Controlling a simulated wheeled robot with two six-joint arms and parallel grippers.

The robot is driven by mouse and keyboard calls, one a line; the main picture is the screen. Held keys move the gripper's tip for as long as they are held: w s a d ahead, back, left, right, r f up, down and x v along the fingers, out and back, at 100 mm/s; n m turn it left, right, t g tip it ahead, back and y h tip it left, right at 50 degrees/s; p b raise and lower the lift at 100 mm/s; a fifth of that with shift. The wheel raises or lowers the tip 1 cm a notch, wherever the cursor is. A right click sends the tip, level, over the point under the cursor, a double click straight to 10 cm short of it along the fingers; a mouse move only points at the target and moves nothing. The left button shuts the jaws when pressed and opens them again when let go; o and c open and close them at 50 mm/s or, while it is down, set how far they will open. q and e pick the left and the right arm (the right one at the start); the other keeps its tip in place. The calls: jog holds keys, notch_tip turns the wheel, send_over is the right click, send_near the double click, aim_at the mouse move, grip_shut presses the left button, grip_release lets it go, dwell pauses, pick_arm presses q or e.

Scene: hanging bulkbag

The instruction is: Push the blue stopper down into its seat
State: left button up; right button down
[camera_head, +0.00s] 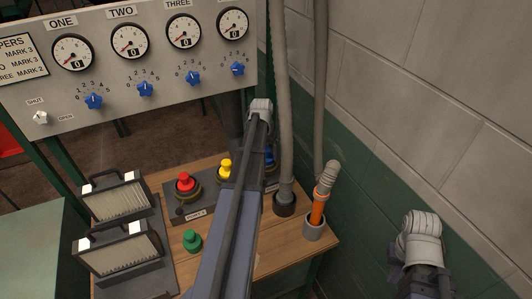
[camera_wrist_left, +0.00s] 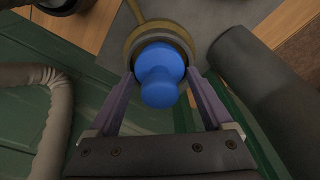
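The blue stopper (camera_wrist_left: 161,74) stands in or just over a brass ring seat (camera_wrist_left: 139,35) in the left wrist view. How deep it sits I cannot tell. My left gripper (camera_wrist_left: 160,78) has its two purple fingers apart, one on each side of the stopper. Contact with it is not clear. In the head view only a sliver of the blue stopper (camera_head: 269,155) shows beside my left arm, which hides the seat and the gripper's fingers. My right arm's grey wrist is at the lower right of the head view; its gripper fingers do not show.
Red (camera_head: 185,183) and yellow (camera_head: 226,168) stoppers stand on the same panel; a green one (camera_head: 192,240) is on the wooden table. Grey hoses (camera_head: 281,120) rise right of the blue stopper, near an orange-banded pipe (camera_head: 317,212). The gauge panel (camera_head: 160,82) stands behind.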

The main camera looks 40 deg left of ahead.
pick_arm(q)
jog(key=shift+o, duration=1)
jog(key=r+p, duration=0.5)
jog(key=s+r+p, duration=0.1)
jog(key=r+p, duration=0.1)
jog(key=shift+d+r+p, duration=0.15)
jog(key=shift+r+p, duration=0.25)
jog(key=shift+s+f, duration=0.1)
